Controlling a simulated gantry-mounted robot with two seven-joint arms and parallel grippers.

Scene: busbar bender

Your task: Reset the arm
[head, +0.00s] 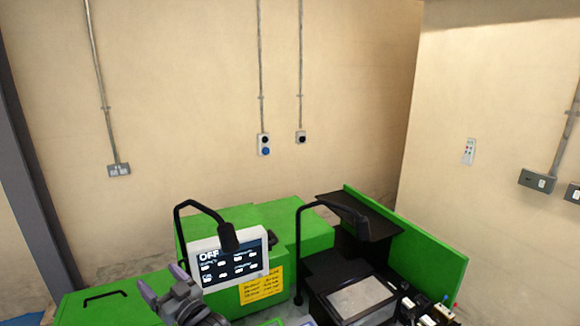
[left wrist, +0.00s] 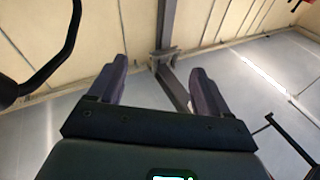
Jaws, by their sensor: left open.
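My left gripper (head: 165,287) shows at the bottom of the head view, in front of the green busbar bender (head: 310,236) and just left of its control screen (head: 230,262). Its two purple-grey fingers are apart with nothing between them. My right gripper is not in view.
Two black bent lamp arms (head: 301,250) rise from the machine, one close to the screen. A yellow label (head: 261,285) is below the screen. Black switches with coloured buttons (head: 430,310) are at the lower right. The space above the machine, before the beige wall, is clear.

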